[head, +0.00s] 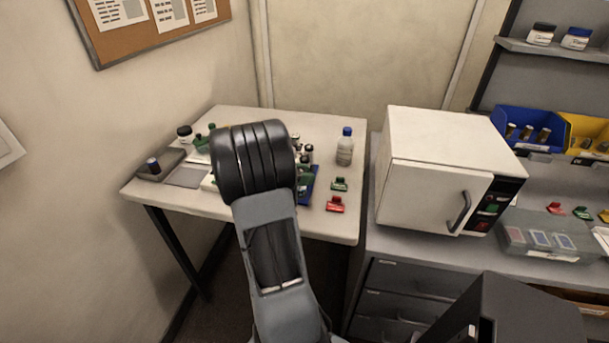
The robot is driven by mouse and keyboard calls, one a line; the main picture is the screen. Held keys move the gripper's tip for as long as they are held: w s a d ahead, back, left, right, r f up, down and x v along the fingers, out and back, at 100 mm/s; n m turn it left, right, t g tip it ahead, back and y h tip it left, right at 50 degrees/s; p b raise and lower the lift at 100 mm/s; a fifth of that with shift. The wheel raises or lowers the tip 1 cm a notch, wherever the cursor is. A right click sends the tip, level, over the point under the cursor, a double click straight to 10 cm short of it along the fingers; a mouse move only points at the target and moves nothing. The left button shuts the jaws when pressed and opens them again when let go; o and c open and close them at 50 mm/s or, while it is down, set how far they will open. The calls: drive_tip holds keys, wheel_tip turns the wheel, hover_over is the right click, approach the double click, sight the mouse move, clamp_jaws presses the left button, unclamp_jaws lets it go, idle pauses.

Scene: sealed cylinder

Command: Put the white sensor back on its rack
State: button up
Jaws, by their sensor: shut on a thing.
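My arm reaches up from the bottom of the head view, and its dark rounded joint covers the middle of the white table (335,225). My gripper is not visible; I cannot see what it holds. I cannot make out the white sensor. A blue holder or tray (311,190) shows partly at the right of my arm, with green and dark items by it. I cannot tell whether it is the sensor's rack. A small white edge (208,182) shows just left of my arm, mostly hidden.
A grey tray (146,176) with a dark cylinder stands at the table's left. A blue-capped bottle (345,148), a green clip (340,184) and a red clip (335,204) are on the right. A white oven-like box (425,185) stands on the bench beside it.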

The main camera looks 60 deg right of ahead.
drive_tip(key=shift+f, duration=0.2)
drive_tip(key=o, duration=0.8)
drive_tip(key=shift+r, duration=0.1)
drive_tip(key=shift+r, duration=0.2)
drive_tip(key=v, duration=1.1)
drive_tip(key=s+a+m+t+y, duration=0.1)
drive_tip(key=a+m+t+y, duration=0.2)
drive_tip(key=a, duration=0.7)
drive_tip(key=a+f+m+t+y, duration=0.1)
drive_tip(key=a+m+t+y, duration=0.2)
drive_tip(key=a, duration=0.7)
drive_tip(key=s+a+f+m+t+y, duration=0.1)
drive_tip(key=a+m+t+y, duration=0.3)
drive_tip(key=a, duration=0.7)
drive_tip(key=shift+s+a+t+y, duration=0.15)
drive_tip(key=shift+s+t+y, duration=0.25)
drive_tip(key=shift+t, duration=0.7)
